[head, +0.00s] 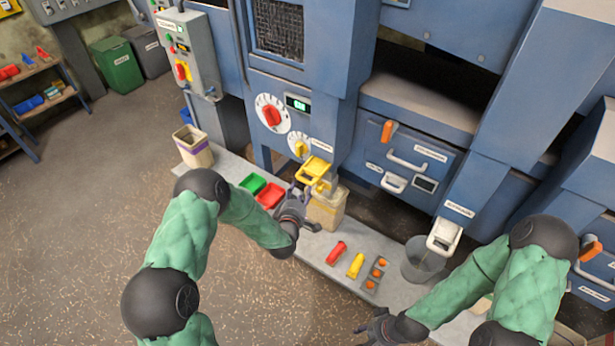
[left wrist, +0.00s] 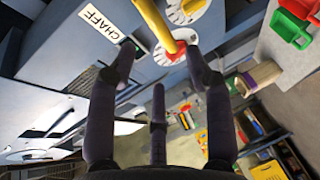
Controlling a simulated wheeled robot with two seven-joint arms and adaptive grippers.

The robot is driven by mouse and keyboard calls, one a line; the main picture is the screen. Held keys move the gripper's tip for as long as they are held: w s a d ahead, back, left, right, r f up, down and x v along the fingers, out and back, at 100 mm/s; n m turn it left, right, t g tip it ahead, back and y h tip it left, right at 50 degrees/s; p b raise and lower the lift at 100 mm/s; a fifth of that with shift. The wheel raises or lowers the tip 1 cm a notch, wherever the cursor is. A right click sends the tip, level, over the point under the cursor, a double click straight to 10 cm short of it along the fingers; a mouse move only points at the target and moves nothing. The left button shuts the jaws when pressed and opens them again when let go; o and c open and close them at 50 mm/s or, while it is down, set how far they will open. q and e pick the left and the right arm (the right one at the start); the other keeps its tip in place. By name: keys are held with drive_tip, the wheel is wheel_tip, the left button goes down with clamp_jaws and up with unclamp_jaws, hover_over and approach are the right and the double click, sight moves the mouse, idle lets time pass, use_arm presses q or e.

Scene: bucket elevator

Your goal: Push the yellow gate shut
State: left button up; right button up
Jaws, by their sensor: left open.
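The yellow gate (head: 314,169) sits on the front of the blue machine, above a beige bucket (head: 328,208). My left gripper (head: 298,198) is just below and left of the gate in the head view. In the left wrist view its fingers are spread (left wrist: 163,58), and a yellow bar (left wrist: 152,24) reaches in from the top between the fingertips. I cannot tell whether they touch it. My right gripper (head: 376,326) is low in the head view, partly cut by the lower edge, and its jaws are unclear.
A grey ledge (head: 312,245) runs along the machine. Green (head: 253,183) and red (head: 271,195) scoops lie left of the left gripper. A red tool (head: 336,253), a yellow tool (head: 356,265) and a grey bucket (head: 422,262) are to the right. The floor at left is open.

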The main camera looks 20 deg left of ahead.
sight(304, 181)
use_arm(q)
drive_tip(key=w, duration=0.2)
drive_tip(key=w+f, duration=0.1)
drive_tip(key=w, duration=0.2)
drive_tip(key=w+b, duration=0.1)
drive_tip(key=w, duration=0.2)
drive_tip(key=shift+a+f, duration=0.2)
drive_tip(key=shift+f, duration=0.2)
clamp_jaws()
